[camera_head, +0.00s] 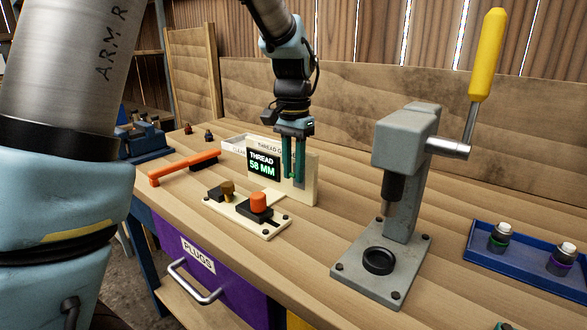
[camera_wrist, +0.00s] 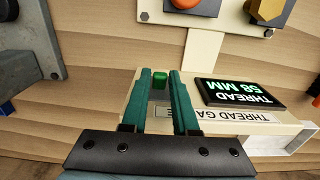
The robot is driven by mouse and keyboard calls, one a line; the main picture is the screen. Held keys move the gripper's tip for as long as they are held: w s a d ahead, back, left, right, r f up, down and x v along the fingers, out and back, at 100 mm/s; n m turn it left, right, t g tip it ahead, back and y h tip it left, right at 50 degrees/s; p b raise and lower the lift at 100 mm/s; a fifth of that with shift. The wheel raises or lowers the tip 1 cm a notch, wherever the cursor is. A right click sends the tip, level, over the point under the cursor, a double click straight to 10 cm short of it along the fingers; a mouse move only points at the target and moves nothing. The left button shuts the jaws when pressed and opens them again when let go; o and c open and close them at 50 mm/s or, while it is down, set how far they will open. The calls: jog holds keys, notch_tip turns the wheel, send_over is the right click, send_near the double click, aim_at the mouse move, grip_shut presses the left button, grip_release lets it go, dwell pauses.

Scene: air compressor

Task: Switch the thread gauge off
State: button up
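The thread gauge is a cream upright panel (camera_head: 310,188) on the bench, with a lit black display (camera_head: 263,164) reading "THREAD 58 MM". The display also shows, upside down, in the wrist view (camera_wrist: 241,94). My gripper (camera_head: 292,177) points down in front of the panel's right part, beside the display. In the wrist view its two teal fingers (camera_wrist: 160,74) are a small gap apart, with nothing clearly held. A small green piece (camera_wrist: 160,82), seemingly the gauge's switch, shows between the fingertips. I cannot tell whether they touch it. The fingers hide this part in the head view.
The gauge's base plate (camera_head: 275,231) bears an orange-topped block (camera_head: 258,203) and a brass piece (camera_head: 228,188). A grey lever press (camera_head: 407,150) stands to the right, a blue tray (camera_head: 520,262) beyond it. An orange-handled tool (camera_head: 185,167) lies left. Purple drawer (camera_head: 225,278) below.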

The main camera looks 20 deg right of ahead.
grip_shut()
